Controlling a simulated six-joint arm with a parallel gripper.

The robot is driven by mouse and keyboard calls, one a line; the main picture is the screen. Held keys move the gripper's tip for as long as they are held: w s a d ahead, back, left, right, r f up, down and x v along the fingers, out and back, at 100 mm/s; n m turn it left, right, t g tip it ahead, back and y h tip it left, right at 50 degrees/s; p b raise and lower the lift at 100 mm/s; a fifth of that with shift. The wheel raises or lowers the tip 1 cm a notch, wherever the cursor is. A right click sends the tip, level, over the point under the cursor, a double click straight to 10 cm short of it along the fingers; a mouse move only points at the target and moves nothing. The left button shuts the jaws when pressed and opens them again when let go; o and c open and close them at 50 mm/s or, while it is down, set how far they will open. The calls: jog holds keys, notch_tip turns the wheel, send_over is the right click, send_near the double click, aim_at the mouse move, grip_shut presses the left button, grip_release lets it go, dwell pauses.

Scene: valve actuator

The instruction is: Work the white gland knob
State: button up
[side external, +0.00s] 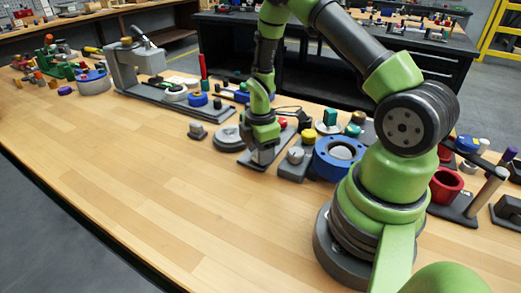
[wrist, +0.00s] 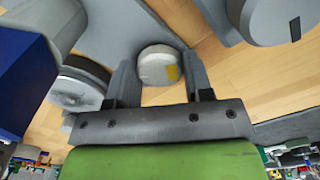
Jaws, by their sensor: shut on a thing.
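The white gland knob (wrist: 153,68) shows in the wrist view as a round, pale cap with a yellow mark on its right part. My gripper (wrist: 160,66) has one finger on each side of it and is shut on it. In the side external view, my gripper (side external: 262,153) points down over a grey base plate (side external: 250,164) at the middle of the bench. The knob cannot be told apart there from the fingers around it.
A grey block with a pale knob (side external: 295,155) and a blue flanged ring (side external: 341,157) stand close on the right. A round grey disc (side external: 228,138) lies close on the left. The front of the wooden bench (side external: 150,190) is clear.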

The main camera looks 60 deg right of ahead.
jog(key=m, duration=0.4)
jog(key=shift+m, duration=0.3)
jog(key=m, duration=0.3)
jog(key=shift+m, duration=0.3)
jog(key=m, duration=1.3)
jog(key=shift+m, duration=0.3)
jog(key=m, duration=0.5)
jog(key=shift+m, duration=0.3)
jog(key=o, duration=0.9)
